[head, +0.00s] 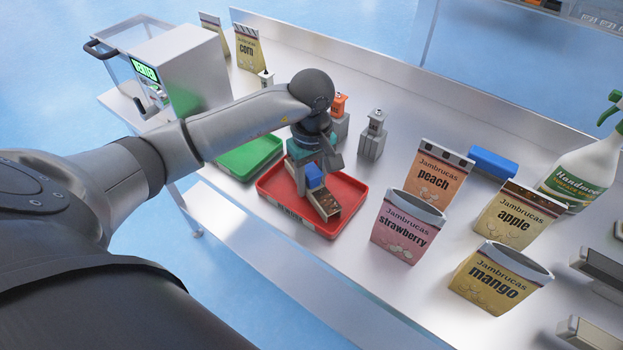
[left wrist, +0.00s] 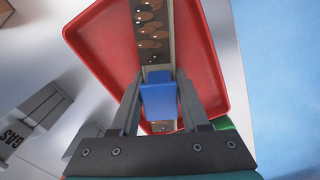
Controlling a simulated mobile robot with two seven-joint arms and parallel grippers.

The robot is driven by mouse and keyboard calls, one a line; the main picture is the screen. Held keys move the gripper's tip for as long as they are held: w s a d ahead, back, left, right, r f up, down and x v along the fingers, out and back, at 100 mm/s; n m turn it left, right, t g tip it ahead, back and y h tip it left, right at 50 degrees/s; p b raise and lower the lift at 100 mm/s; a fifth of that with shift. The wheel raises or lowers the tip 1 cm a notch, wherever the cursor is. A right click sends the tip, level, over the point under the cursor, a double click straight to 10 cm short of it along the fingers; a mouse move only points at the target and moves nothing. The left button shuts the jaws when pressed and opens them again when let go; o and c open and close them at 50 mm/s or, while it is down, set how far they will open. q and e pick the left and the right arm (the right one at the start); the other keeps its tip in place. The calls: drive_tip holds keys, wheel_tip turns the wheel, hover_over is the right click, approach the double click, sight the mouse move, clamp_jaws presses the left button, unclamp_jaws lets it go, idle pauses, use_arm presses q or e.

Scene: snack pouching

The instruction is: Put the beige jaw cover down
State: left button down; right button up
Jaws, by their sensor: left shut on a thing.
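My left gripper (head: 313,172) is over the red tray (head: 263,187), its dark fingers closed on either side of a blue block (left wrist: 158,100). The block also shows in the head view (head: 314,177). It sits on a narrow metal trough (head: 334,211) holding brown round slices (left wrist: 150,22). The trough lies in or just above the tray; I cannot tell if it touches. I cannot pick out a beige jaw cover in either view. My right gripper is not in view.
A green tray (head: 235,168) lies left of the red one. Small grey stands (head: 372,143) are behind, one with an orange top (head: 339,106). Jambrucas pouches, including strawberry (head: 405,232) and mango (head: 498,280), stand to the right. A spray bottle (head: 585,170) is at the far right.

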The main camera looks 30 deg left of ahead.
sight(312, 171)
use_arm(q)
drive_tip(key=shift+c, duration=2)
unclamp_jaws()
drive_tip(key=shift+f, duration=0.1)
wheel_tip(312, 171, up, 12)
drive_tip(key=shift+r+p, duration=0.2)
drive_tip(key=shift+p, duration=0.4)
